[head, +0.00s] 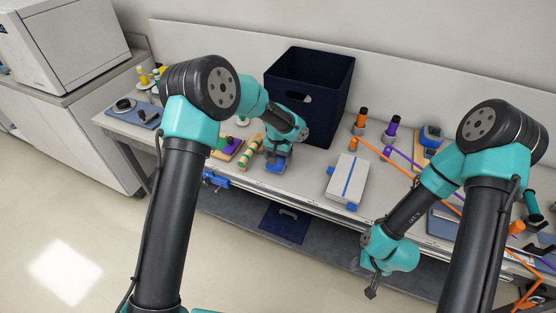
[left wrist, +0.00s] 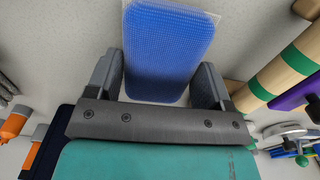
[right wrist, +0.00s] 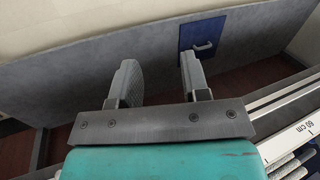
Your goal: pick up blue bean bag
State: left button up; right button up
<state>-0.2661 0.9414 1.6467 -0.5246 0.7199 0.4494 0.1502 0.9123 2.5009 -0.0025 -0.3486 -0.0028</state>
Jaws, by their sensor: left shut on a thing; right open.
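The blue bean bag (left wrist: 168,50) lies between the two fingers of my left gripper (left wrist: 165,78) in the left wrist view. The fingers are shut on its sides. In the head view the bean bag (head: 276,166) shows just under my left gripper (head: 277,153), at the front part of the bench. Whether it still touches the bench I cannot tell. My right gripper (head: 372,283) hangs in front of the bench edge, open and empty. It also shows in the right wrist view (right wrist: 160,80) with nothing between its fingers.
A dark blue bin (head: 325,84) stands behind my left gripper. A wooden roller with green bands (head: 250,151) lies close to its left. A grey box with a blue stripe (head: 348,178) is to the right. Orange and purple cords run across the right side.

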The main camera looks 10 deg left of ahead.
aim_at(278, 157)
pick_arm(q)
jog(key=shift+r, duration=0.1)
jog(key=shift+r, duration=0.45)
notch_tip(278, 157, up, 3)
jog(key=shift+f, duration=0.1)
jog(key=s+d+r, duration=0.1)
jog(key=s+d, duration=0.1)
jog(key=s, duration=1.4)
